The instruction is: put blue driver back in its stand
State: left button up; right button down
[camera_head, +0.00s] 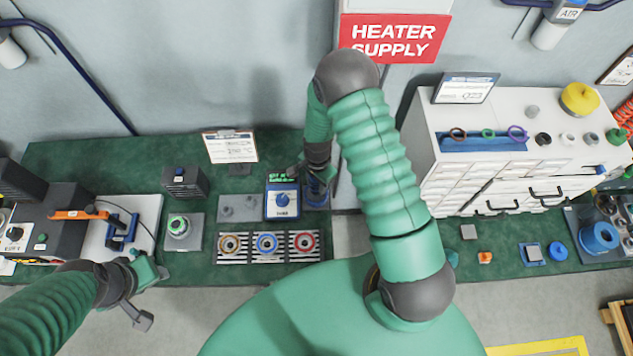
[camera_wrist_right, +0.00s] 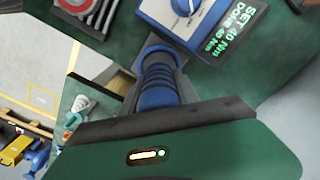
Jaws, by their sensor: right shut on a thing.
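The blue driver has a ribbed blue handle (camera_wrist_right: 158,82) that shows in the right wrist view, at the jaw of my right gripper. In the head view a blue part (camera_head: 316,190) shows below my right gripper (camera_head: 317,172), just right of the blue tester box (camera_head: 283,201). My right gripper is shut on the driver. The driver's lower end and the stand cannot be clearly made out. The tester's display (camera_wrist_right: 233,30) reads SET 40 Nm, DONE 40 Nm. My left gripper (camera_head: 147,295) is open and empty in front of the bench's left part.
Three ringed targets (camera_head: 266,244) on striped plates lie in front of the tester. A grey plate (camera_head: 240,208) lies to its left. A white drawer cabinet (camera_head: 520,150) stands to the right. A sign stand (camera_head: 231,147) is behind. Green mat (camera_head: 110,160) is bare at back left.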

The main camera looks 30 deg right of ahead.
jog(key=shift+f, duration=0.1)
dwell(0.5)
jog(key=c, duration=0.8)
grip_release()
jog(key=shift+c, duration=0.2)
notch_tip(320, 180, up, 9)
jog(key=p, duration=0.7)
